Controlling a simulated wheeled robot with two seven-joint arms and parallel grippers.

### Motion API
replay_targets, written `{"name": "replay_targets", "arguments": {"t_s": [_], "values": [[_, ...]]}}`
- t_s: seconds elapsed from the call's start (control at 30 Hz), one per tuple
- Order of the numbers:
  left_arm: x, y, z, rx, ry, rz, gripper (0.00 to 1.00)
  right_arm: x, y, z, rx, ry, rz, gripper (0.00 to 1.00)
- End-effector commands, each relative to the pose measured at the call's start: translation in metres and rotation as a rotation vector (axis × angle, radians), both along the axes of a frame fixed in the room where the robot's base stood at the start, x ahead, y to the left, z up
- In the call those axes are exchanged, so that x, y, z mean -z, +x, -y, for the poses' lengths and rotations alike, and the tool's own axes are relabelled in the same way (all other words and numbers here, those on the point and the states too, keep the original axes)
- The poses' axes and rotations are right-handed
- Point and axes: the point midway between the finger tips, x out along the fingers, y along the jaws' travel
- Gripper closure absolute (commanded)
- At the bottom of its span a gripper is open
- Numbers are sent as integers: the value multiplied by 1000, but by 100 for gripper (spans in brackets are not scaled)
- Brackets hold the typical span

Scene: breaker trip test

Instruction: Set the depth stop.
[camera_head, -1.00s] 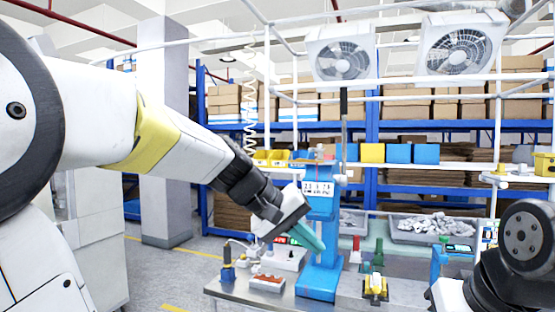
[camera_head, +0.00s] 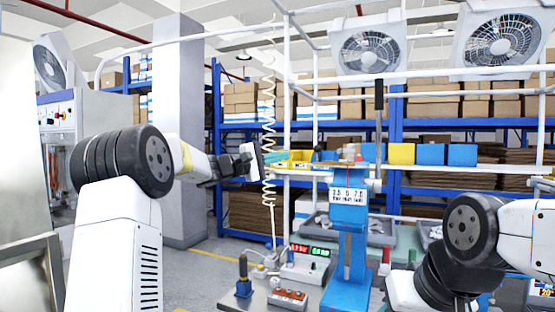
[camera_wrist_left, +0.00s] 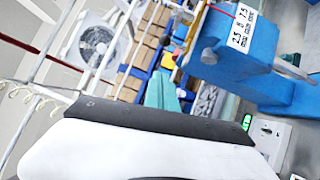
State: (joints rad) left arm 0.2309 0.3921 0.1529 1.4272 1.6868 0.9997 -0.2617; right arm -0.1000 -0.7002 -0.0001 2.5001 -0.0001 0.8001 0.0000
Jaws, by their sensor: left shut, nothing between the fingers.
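A blue press-like stand (camera_head: 349,216) with a white plate of numbers (camera_head: 348,196) on its head stands in the middle of the bench. A grey lever with a black handle (camera_head: 379,95) rises at its right side. I cannot pick out the depth stop for certain. My left gripper (camera_head: 277,156) is shut and empty, its teal fingers raised in the air to the left of the press head and apart from it in the picture. In the left wrist view the teal fingers (camera_wrist_left: 162,91) show beside the blue press head (camera_wrist_left: 235,58). My right gripper is out of view; only my right arm shows.
On the bench, left of the press, are a unit with red and green displays (camera_head: 308,262), a red-buttoned box (camera_head: 288,298) and a blue-based black-handled tool (camera_head: 243,276). Grey bins (camera_head: 345,228) stand behind. A white pipe frame (camera_head: 286,120) surrounds the bench.

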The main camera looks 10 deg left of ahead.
Motion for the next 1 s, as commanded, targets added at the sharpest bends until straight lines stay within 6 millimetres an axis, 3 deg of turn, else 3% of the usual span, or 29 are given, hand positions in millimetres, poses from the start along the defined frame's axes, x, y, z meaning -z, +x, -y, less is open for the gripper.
{"name": "replay_targets", "arguments": {"t_s": [0.2, 0.4, 1.0], "values": [[-6, 29, 38, 4, 1, 2, 100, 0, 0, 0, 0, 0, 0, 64], [-12, 24, 64, 1, 2, -1, 100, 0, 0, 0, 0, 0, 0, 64], [-14, 21, 79, 1, 1, 0, 100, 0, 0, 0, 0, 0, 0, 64]]}}
